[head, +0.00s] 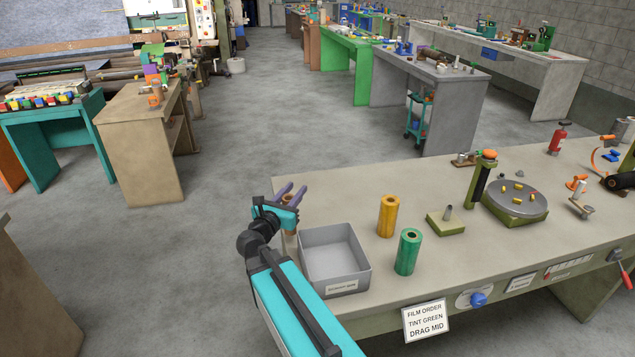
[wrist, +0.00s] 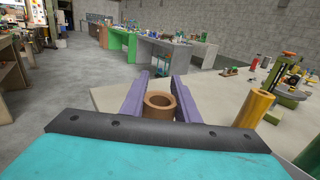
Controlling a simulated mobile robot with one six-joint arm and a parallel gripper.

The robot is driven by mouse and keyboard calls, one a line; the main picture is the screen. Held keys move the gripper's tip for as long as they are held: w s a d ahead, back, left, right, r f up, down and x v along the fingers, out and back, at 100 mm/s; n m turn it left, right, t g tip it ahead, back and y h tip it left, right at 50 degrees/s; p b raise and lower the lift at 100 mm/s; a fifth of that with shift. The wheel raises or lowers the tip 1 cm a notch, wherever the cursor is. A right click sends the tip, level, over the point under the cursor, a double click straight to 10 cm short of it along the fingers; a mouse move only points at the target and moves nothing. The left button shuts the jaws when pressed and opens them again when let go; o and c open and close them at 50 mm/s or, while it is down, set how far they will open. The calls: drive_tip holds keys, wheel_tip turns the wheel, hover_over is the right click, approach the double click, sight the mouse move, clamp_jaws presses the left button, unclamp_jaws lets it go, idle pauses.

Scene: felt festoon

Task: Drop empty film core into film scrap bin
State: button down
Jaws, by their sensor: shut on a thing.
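The empty film core (wrist: 160,106) is a short brown tube with an open bore. In the wrist view it is upright between my gripper's two purple fingers. My gripper (head: 290,194) is shut on the core at the left end of the bench. In the head view the core (head: 289,202) is partly hidden by the fingers and wrist. The grey open-topped bin (head: 358,278) stands just right of my gripper, with a small label on its front that is too small to read surely. Its visible inside is empty. The core is outside the bin, left of its back-left corner.
A yellow film roll (head: 388,216) and a green roll (head: 407,252) stand upright right of the bin. Further right are a small green block with a peg (head: 446,220) and a round turntable (head: 515,203). A sign (head: 426,320) hangs at the bench front. The bench (head: 340,197) is clear behind the bin.

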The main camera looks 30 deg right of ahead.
drive_tip(key=s+a+f, duration=0.2)
drive_tip(key=s+a, duration=0.1)
drive_tip(key=a, duration=0.8)
drive_tip(key=s+a+f+b, duration=0.1)
drive_tip(key=s+a+f, duration=0.1)
drive_tip(key=a, duration=1)
drive_tip(key=shift+s+f+n+t+y, duration=0.3)
drive_tip(key=shift+s+f, duration=0.1)
drive_tip(key=shift+f, duration=0.05)
drive_tip(key=shift+s, duration=0.1)
